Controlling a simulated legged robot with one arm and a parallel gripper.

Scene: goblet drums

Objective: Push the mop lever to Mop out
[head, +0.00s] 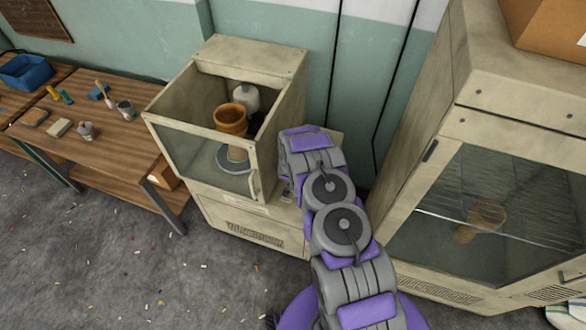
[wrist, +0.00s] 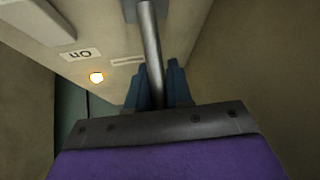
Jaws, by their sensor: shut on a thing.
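In the wrist view a grey metal rod, the mop lever (wrist: 150,50), comes down from a dark mount at the top of a beige panel. My gripper (wrist: 160,88) has blue fingers on both sides of the rod and is shut on it. The rod's lower end is hidden behind the dark wrist plate. In the head view my purple and grey arm reaches to the right side of a beige cabinet (head: 222,190). The gripper and lever are hidden there. Inside this cabinet an orange-brown goblet drum (head: 232,120) stands on a round grey base.
A sign reading "On" (wrist: 82,55) and a lit lamp (wrist: 96,77) are on the panel. A larger glazed cabinet (head: 500,150) holding another brown goblet (head: 482,218) stands close on the right. A wooden workbench (head: 95,125) is at left. The floor in front is open.

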